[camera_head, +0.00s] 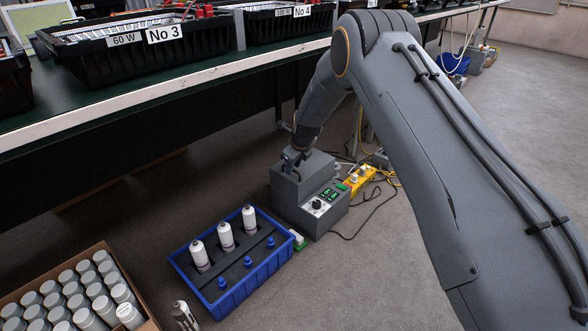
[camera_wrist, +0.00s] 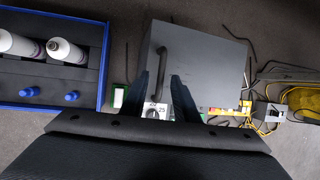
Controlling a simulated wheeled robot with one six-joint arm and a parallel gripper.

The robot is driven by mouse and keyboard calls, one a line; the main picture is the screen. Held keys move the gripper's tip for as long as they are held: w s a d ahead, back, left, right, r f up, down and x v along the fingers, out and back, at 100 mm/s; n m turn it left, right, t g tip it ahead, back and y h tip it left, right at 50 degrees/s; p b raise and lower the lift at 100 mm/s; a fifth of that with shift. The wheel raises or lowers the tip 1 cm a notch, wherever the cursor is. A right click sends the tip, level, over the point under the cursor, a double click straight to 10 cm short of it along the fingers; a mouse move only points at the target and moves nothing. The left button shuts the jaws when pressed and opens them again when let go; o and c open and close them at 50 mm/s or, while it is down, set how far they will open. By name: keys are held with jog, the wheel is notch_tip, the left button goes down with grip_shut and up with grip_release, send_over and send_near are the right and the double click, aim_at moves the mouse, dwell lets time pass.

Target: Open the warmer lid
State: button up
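My gripper (camera_wrist: 160,88) is over the handle, fingers apart, one on each side of the bar. A gap shows beside the bar, so the fingers do not look closed on it. In the head view my gripper (camera_head: 292,158) is at the warmer's top and partly hides the handle.
A blue crate (camera_head: 226,308) with white bottles and blue caps stands left of the warmer. A cardboard box (camera_head: 150,322) of grey-capped bottles is at lower left. A yellow power strip (camera_head: 358,180) and cables lie right. The workbench edge (camera_head: 150,98) runs behind.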

jog(key=shift+f, duration=0.1)
jog(key=shift+c, duration=0.4)
grip_shut()
jog(key=shift+w, duration=0.1)
